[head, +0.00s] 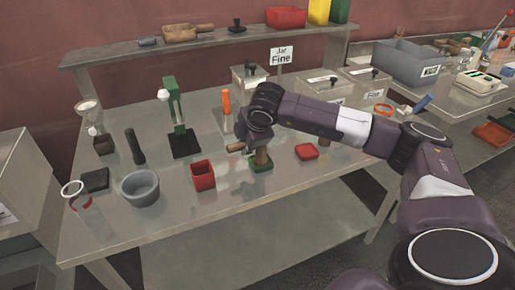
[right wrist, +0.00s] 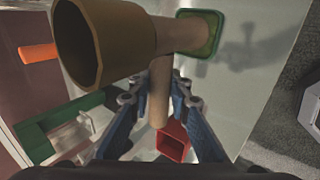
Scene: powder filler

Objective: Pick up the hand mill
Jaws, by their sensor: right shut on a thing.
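The hand mill (head: 262,157) has a brown wooden body with a green base (head: 261,167). In the head view it is at the middle of the metal table, partly hidden by my right gripper. In the right wrist view its wide brown cup (right wrist: 105,40), narrower body and green base (right wrist: 200,32) show near the top. My right gripper (right wrist: 158,98) is shut on the mill, with its fingers on either side of the light wooden handle. I cannot tell whether the base touches the table. My left gripper is not in view.
A red open box (head: 203,176) stands left of the mill and a flat red piece (head: 307,152) lies to its right. A grey bowl (head: 139,187), a green stand (head: 174,105) and an orange-handled tool (head: 226,104) are farther left. The front table edge is clear.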

